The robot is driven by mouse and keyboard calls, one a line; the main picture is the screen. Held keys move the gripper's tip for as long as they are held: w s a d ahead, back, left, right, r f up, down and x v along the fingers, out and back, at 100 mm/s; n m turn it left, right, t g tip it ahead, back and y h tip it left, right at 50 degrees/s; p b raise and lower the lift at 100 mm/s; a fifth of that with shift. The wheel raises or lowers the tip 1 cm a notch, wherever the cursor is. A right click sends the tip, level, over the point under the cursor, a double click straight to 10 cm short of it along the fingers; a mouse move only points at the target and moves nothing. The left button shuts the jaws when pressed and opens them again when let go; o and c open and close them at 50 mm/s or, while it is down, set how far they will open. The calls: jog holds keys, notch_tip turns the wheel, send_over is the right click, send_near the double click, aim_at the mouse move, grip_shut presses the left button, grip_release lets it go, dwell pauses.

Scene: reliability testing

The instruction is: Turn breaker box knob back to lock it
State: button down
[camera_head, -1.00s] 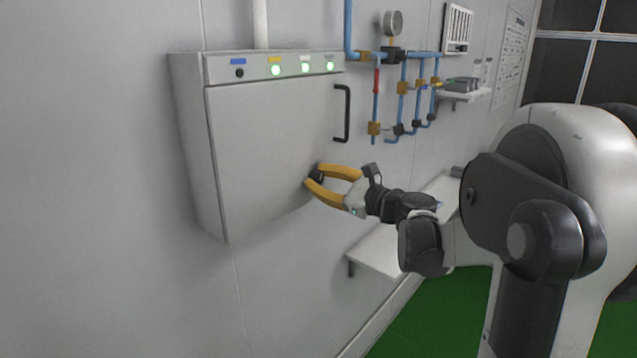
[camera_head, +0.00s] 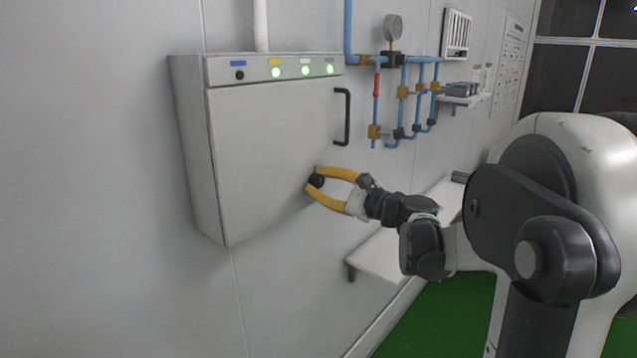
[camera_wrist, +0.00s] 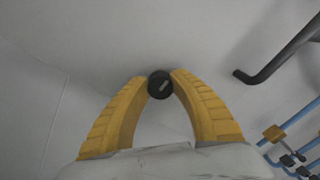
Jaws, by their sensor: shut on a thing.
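The grey breaker box (camera_head: 262,150) hangs on the wall with its door flush in its frame. Its round black knob (camera_head: 316,181) is low on the door's right side. In the wrist view the knob (camera_wrist: 160,85) shows a light slot mark, tilted up to the right. My gripper (camera_head: 314,180) has two yellow fingers, shut on the knob from either side. In the wrist view the fingertips (camera_wrist: 160,82) touch the knob's left and right edges.
A black door handle (camera_head: 343,117) stands out above the knob. Blue pipes with valves (camera_head: 402,92) run on the wall to the right. A white shelf (camera_head: 378,256) is below my gripper. Indicator lights (camera_head: 305,70) line the box top.

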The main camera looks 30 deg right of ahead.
jog(key=c, duration=1.1)
grip_release()
jog(key=shift+o, duration=0.2)
jog(key=shift+s+d, duration=0.2)
jog(key=shift+s, duration=0.2)
jog(key=v, duration=1.1)
